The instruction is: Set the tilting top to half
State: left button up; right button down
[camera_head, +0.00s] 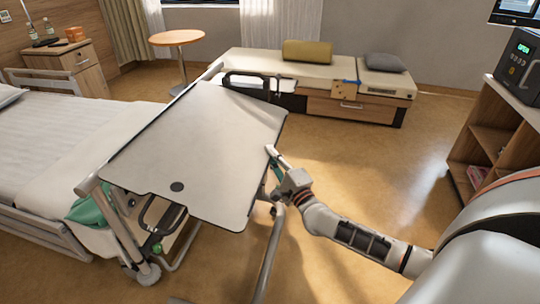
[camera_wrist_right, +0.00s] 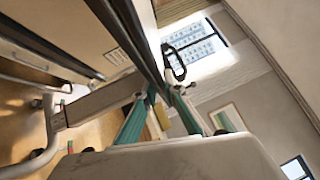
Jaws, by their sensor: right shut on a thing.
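The tilting top (camera_head: 200,145) is a pale grey panel with a dark rim and a round dark spot near its front edge. It looks slanted, with its front part reaching toward me over the bed's side. My right gripper (camera_head: 271,157) is at the panel's right edge. In the right wrist view, the green fingers of the right gripper (camera_wrist_right: 165,95) close around the dark-rimmed edge of the tilting top (camera_wrist_right: 133,40). The exact contact at the fingertips is partly hidden. My left gripper is out of view.
The bed (camera_head: 50,140) stands close on the left. A bench bed (camera_head: 300,72) and round table (camera_head: 176,38) are behind. An open shelf (camera_head: 490,140) stands at the right. The floor between top and shelf is clear. Metal legs (camera_head: 268,260) stand below the top.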

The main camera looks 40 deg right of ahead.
jog(key=c, duration=2.2)
grip_release()
jog(key=shift+d+r, duration=0.1)
jog(key=shift+r, duration=0.25)
jog(key=shift+c, duration=0.2)
jog(key=shift+f, duration=0.2)
jog(key=v, duration=1.2)
jog(key=shift+r, duration=0.1)
